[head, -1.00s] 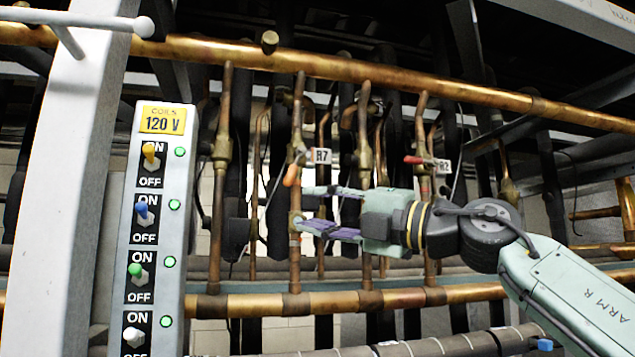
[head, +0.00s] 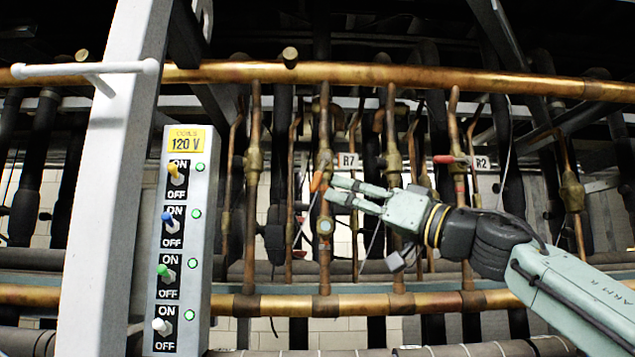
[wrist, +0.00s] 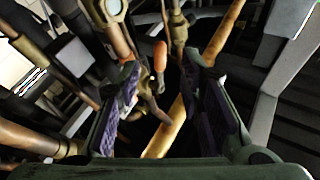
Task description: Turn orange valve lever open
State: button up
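The orange valve lever (head: 316,181) hangs at a slant from a brass valve (head: 324,160) on a vertical copper pipe, left of the R7 tag (head: 349,161). My gripper (head: 331,190) is just right of the lever in the head view, fingers pointing left toward it. In the wrist view the orange lever (wrist: 160,56) shows in the gap between the two purple-padded fingers of my gripper (wrist: 166,85), beyond their tips. The fingers are apart with nothing held. I cannot tell whether either finger touches the lever.
A red lever (head: 443,159) with an R2 tag (head: 482,163) is on a pipe to the right. A switch box (head: 180,240) and a grey post (head: 117,180) stand at left. Copper header pipes run above (head: 400,75) and below (head: 400,304). Vertical pipes crowd around my gripper.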

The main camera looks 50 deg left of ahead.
aim_at(318, 186)
jog(key=p+x, duration=0.2)
jog(key=x, duration=0.5)
jog(key=shift+a+r, duration=0.2)
jog(key=shift+a, duration=0.15)
grip_shut()
dwell(0.5)
